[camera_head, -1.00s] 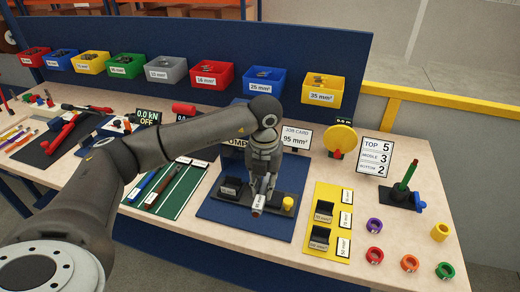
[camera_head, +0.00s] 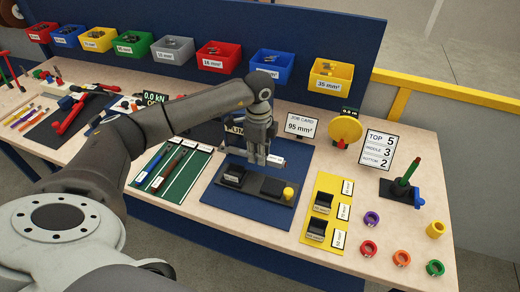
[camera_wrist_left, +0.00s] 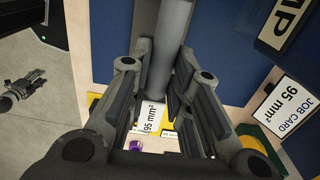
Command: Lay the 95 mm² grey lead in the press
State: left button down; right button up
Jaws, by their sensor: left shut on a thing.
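My left gripper (camera_head: 258,160) is shut on the grey lead, above the back part of the blue press board (camera_head: 225,205). In the left wrist view the grey lead (camera_wrist_left: 168,45) is a thick rod between the fingers, with a white 95 mm² tag (camera_wrist_left: 152,117). In the head view the tag (camera_head: 276,160) sticks out to the right of the fingertips; the fingers hide most of the lead. The press (camera_head: 264,186) is a low black bed with a dark block at its left and a yellow knob at its right. The lead appears apart from it. My right gripper is not in view.
A job card (camera_head: 300,125) reading 95 mm² stands behind the press. A green mat (camera_head: 180,190) with leads lies to the left. A yellow board (camera_head: 313,235) with black holders lies to the right. Coloured bins (camera_head: 219,57) line the back. Several coloured rings lie at the front right.

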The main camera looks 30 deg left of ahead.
pick_arm(q)
jog(key=shift+f+b, duration=2)
jog(key=shift+f, duration=0.8)
jog(key=shift+f+b, duration=1.6)
jog(key=shift+f, duration=0.75)
jog(key=shift+s+a, duration=0.15)
jog(key=shift+a, duration=0.2)
jog(key=c, duration=1.3)
grip_release()
jog(key=shift+o, duration=0.2)
jog(key=shift+f, duration=0.15)
